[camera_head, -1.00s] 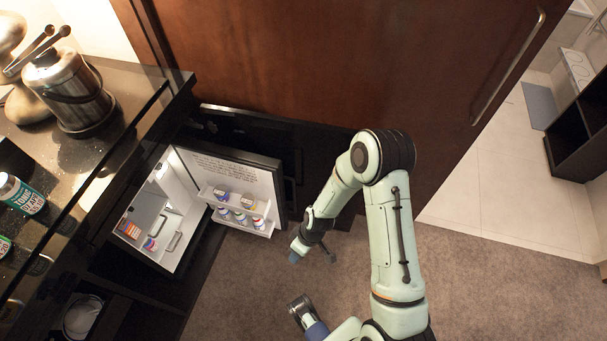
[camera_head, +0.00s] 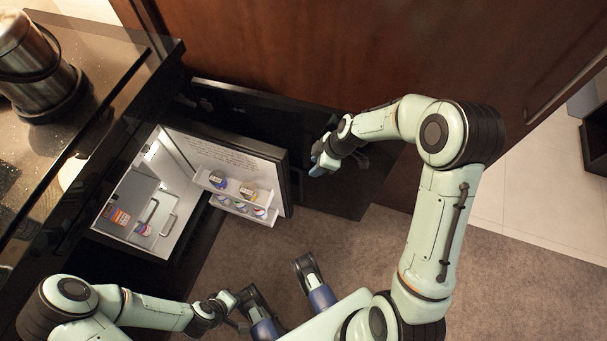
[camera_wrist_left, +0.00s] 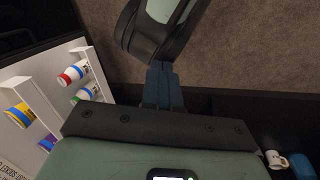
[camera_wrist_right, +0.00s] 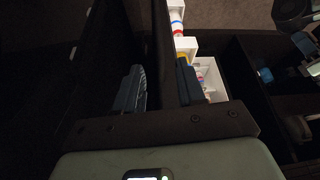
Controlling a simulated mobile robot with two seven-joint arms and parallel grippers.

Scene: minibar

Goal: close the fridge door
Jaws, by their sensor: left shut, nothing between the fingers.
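The fridge (camera_head: 140,215) stands open under the counter at the left, showing its white interior. Its door (camera_head: 283,190) is swung out to the right, with white inner shelves (camera_head: 235,205) holding small containers. My right gripper (camera_head: 318,165) is beside the door's outer side in the head view. In the right wrist view its fingers (camera_wrist_right: 162,88) are apart, with a dark panel edge showing between them; I cannot tell if they touch it. My left gripper (camera_wrist_left: 162,85) is shut and empty, low in front of the fridge; the door shelves show left of it in the left wrist view.
The dark counter (camera_head: 100,130) overhangs the fridge and carries a metal container (camera_head: 35,75). A black panel (camera_head: 255,120) stands behind the fridge door, with a brown wooden panel (camera_head: 350,50) beyond. Carpet (camera_head: 370,255) in front is open floor.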

